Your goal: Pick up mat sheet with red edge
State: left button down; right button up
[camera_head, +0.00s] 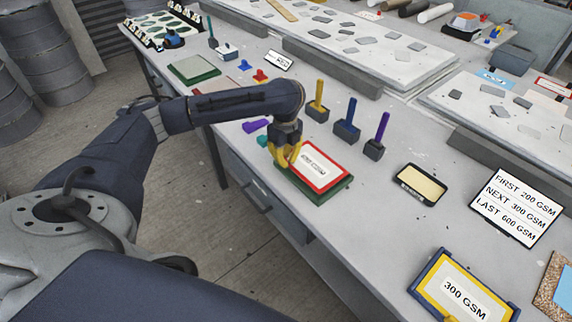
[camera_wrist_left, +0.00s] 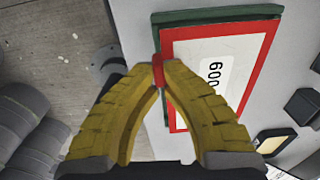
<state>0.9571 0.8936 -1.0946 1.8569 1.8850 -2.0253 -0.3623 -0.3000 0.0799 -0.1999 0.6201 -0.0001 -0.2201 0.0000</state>
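The mat sheet with red edge (camera_head: 322,175) lies over a dark green tray (camera_head: 341,187) on the table. It is white inside its red border, with a label on it; in the left wrist view the sheet (camera_wrist_left: 205,48) reads 600. My left gripper (camera_head: 284,160) is at the sheet's left edge. In the left wrist view, the yellow fingertips (camera_wrist_left: 158,76) meet around a small red tab (camera_wrist_left: 158,66) at that edge. The fingers hide part of the edge. I cannot tell whether the sheet is raised off the tray. My right gripper is not in view.
A sign (camera_head: 517,207) lists FIRST 200, NEXT 300, LAST 600 GSM. Upright yellow (camera_head: 318,100), blue and purple-handled tools stand behind the red-edged sheet. A black-framed pad (camera_head: 420,185) lies to its right.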

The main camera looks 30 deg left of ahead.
pick_arm(q)
notch_tip(320, 180, up, 16)
jog(key=shift+r, duration=0.2)
dwell(1.2)
